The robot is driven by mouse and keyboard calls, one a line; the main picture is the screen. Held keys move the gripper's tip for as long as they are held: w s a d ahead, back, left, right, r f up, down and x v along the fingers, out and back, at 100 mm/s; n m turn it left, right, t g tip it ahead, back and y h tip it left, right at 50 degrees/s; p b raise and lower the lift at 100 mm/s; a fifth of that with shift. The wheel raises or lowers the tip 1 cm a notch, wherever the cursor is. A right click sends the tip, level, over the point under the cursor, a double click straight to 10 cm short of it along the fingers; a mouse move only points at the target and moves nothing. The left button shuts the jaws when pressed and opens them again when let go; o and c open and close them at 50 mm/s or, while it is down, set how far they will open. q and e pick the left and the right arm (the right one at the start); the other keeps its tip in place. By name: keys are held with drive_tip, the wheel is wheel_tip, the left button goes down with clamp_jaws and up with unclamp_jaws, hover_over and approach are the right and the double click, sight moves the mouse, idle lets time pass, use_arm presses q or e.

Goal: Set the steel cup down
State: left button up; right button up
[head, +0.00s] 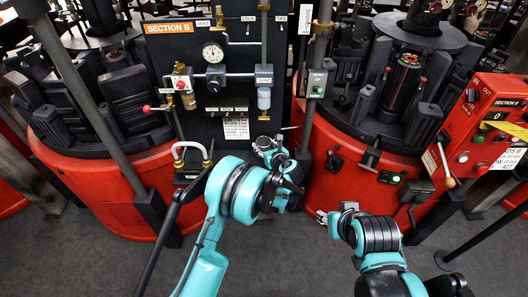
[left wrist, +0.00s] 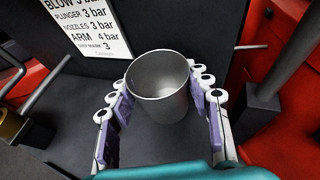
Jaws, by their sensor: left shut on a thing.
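The steel cup (left wrist: 163,104) is a plain grey metal tumbler, open at the top and empty as far as I see. In the left wrist view it sits upright between the two purple-padded fingers of my left gripper (left wrist: 163,88), which is shut on it. Dark grey surface lies below the cup; I cannot tell whether its base touches. In the head view my left gripper (head: 268,148) is in front of the black panel's foot, and the cup cannot be made out there. My right gripper (head: 328,217) is at the lower right, its fingers mostly hidden by its wrist.
The black Section B panel (head: 242,60) stands behind, with a gauge (head: 213,52) and a setting label (left wrist: 90,25). Red mould machines flank it on the left (head: 110,190) and right (head: 325,150). A red control box (head: 480,120) is at far right. Grey floor (head: 275,250) is open in front.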

sight(264, 150)
use_arm(q)
wheel_tip(264, 150, down, 2)
drive_tip(key=shift+f+b, duration=0.25)
drive_tip(key=shift+b, duration=0.15)
drive_tip(key=shift+w+f+b, duration=0.2)
drive_tip(key=shift+f+b, duration=0.1)
drive_tip(key=shift+b, duration=0.05)
drive_tip(key=shift+r, duration=0.15)
drive_tip(key=o, duration=1.3)
